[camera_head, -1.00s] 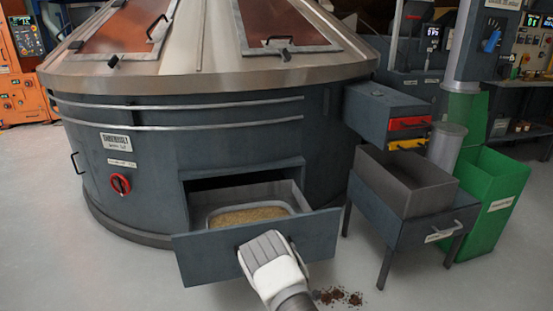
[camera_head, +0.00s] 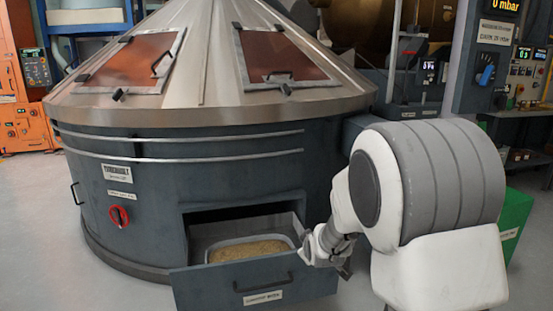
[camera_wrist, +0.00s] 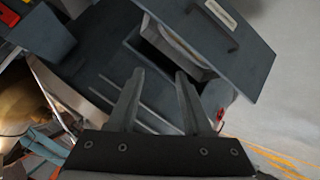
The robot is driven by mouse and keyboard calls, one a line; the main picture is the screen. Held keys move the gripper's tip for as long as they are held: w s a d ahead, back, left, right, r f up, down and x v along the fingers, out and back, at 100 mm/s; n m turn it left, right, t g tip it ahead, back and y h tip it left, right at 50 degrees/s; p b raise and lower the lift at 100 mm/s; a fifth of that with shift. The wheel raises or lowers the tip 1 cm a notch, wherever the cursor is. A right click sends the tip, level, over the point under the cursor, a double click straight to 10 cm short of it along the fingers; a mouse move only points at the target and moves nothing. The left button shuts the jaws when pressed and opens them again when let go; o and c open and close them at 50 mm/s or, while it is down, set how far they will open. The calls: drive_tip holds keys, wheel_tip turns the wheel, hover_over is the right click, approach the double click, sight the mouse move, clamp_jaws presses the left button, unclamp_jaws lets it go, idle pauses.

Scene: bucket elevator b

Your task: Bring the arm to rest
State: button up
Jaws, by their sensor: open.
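My white and grey arm (camera_head: 430,190) is bent up in front of the right side of the machine in the head view. My gripper (camera_wrist: 160,74) is open, with nothing between its two fingers. In the head view my wrist and hand sit just right of the open drawer (camera_head: 225,289), apart from its handle. The drawer holds a tray (camera_head: 292,243) of tan granular material. In the wrist view, the drawer front (camera_wrist: 225,45) and its handle are at the upper right, tilted. My arm hides most of the bins on the right.
The drawer sticks out of the round dark machine (camera_head: 85,190) with a metal cone top. A green bin (camera_head: 515,225) shows at the right behind my arm. An orange machine (camera_head: 25,127) stands at the far left. The floor at left is clear.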

drive_tip(key=s+d+r+m+g, duration=0.1)
drive_tip(key=s+d+r+m, duration=0.1)
drive_tip(key=s+r, duration=0.55)
drive_tip(key=s+d+r+m+g, duration=0.2)
drive_tip(key=s+r+m, duration=0.15)
drive_tip(key=s, duration=0.65)
drive_tip(key=s+d+r+m+g, duration=0.2)
drive_tip(key=s+m, duration=0.1)
drive_tip(key=s, duration=1.5)
wheel_tip(320, 180, up, 25)
drive_tip(key=p, duration=2.5)
drive_tip(key=shift+a, duration=0.3)
